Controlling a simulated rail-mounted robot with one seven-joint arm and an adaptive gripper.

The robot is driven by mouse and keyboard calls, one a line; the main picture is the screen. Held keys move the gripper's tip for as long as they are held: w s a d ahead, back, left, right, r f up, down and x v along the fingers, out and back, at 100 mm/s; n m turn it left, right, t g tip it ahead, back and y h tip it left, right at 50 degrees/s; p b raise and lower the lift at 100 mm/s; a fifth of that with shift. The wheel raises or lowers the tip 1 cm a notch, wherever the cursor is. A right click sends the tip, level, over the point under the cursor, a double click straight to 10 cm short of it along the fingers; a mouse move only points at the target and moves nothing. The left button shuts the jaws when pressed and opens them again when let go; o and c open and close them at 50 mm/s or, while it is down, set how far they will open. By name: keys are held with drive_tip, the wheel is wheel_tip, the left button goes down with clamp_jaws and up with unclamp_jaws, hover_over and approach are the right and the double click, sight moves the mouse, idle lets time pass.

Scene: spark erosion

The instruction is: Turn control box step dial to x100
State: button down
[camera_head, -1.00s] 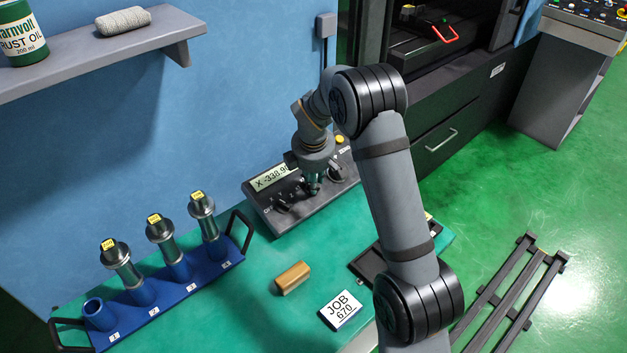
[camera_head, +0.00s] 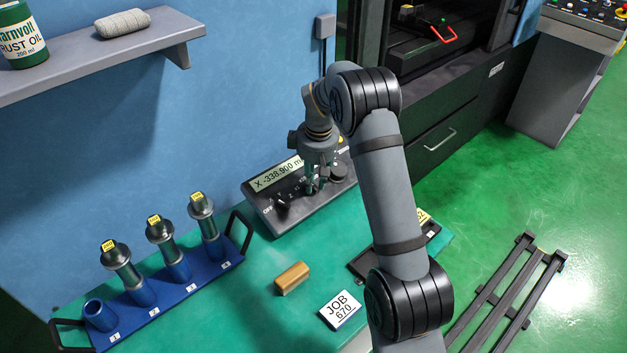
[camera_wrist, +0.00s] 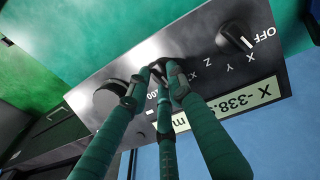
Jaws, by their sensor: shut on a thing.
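The dark control box (camera_head: 276,222) stands on the green bench against the blue wall. Its display (camera_head: 278,175) reads X -338.900. My gripper (camera_head: 311,188) points down at the middle of the panel. In the wrist view its green fingers (camera_wrist: 158,84) are closed around the step dial (camera_wrist: 160,66), the middle knob, with parts of its scale beside them. The fingers hide most of this dial, so I cannot tell its setting. The axis dial (camera_wrist: 234,37), with OFF, X, Y and Z marks, and a large round knob (camera_wrist: 109,97) are on either side.
A blue rack (camera_head: 190,283) with several electrode holders stands at the left. A tan block (camera_head: 292,278) and a JOB 670 card (camera_head: 340,309) lie in front of the box. A dark tray (camera_head: 362,264) is partly behind my arm. A shelf (camera_head: 150,45) overhangs the upper left.

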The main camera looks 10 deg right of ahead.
drive_tip(key=m, duration=0.3)
drive_tip(key=m+y+b, duration=0.1)
drive_tip(key=m, duration=0.2)
drive_tip(key=shift+d+f+g+y, duration=0.15)
drive_tip(key=shift+d+g+y, duration=0.05)
drive_tip(key=shift+g+y, duration=0.1)
drive_tip(key=m+b, duration=0.1)
drive_tip(key=m, duration=0.2)
drive_tip(key=m+y+b, duration=0.1)
drive_tip(key=m+b, duration=0.1)
drive_tip(key=shift+s+d+m, duration=0.1)
drive_tip(key=shift+s+m, duration=0.1)
drive_tip(key=shift+m, duration=0.2)
drive_tip(key=c, duration=1.5)
unclamp_jaws()
drive_tip(key=shift+c, duration=0.2)
drive_tip(key=v, duration=1.2)
drive_tip(key=shift+d, duration=0.2)
drive_tip(key=shift+s, duration=0.1)
